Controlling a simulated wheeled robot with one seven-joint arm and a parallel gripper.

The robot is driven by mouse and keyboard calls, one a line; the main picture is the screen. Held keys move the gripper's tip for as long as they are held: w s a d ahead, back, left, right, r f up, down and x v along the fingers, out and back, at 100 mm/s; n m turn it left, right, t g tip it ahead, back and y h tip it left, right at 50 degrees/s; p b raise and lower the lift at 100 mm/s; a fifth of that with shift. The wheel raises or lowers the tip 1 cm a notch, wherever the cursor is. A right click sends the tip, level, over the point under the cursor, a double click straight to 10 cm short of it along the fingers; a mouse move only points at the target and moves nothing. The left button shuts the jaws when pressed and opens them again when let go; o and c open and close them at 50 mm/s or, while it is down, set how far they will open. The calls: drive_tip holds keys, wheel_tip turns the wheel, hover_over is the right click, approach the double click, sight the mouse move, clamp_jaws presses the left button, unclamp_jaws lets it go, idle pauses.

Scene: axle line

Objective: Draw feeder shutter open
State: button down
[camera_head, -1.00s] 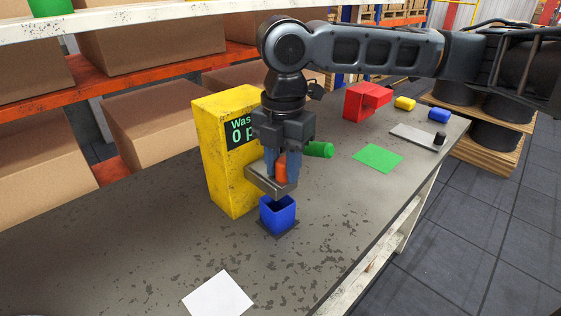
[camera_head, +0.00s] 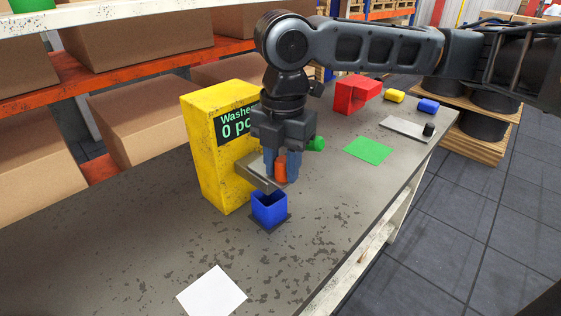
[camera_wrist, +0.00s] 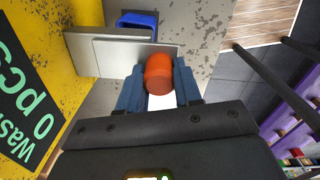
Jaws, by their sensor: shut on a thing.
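The yellow feeder (camera_head: 215,157) stands on the bench with a dark panel reading "0 pcs". A grey metal chute or ledge (camera_head: 258,178) sticks out from its front, with a flat shutter plate (camera_wrist: 145,58) over it. An orange knob (camera_head: 280,169) sits at the plate's right side. My gripper (camera_head: 282,170) points down and is shut on this knob. In the wrist view the knob (camera_wrist: 158,73) lies between the blue fingers. An open-topped blue bin (camera_head: 268,208) stands on a dark pad just below the ledge. My fingers partly hide the plate in the head view.
A green cylinder (camera_head: 317,143) lies behind my gripper. Farther back are a red box (camera_head: 352,96), a green mat (camera_head: 368,148), yellow (camera_head: 394,96) and blue (camera_head: 428,106) pieces and a grey plate (camera_head: 402,127). A white sheet (camera_head: 211,293) lies in front on clear bench.

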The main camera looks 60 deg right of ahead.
drive_tip(key=shift+s+a+f, duration=0.1)
drive_tip(key=shift+s+a, duration=0.1)
drive_tip(key=shift+s, duration=0.1)
drive_tip(key=c, duration=0.7)
unclamp_jaws()
drive_tip(key=shift+r, duration=3.95)
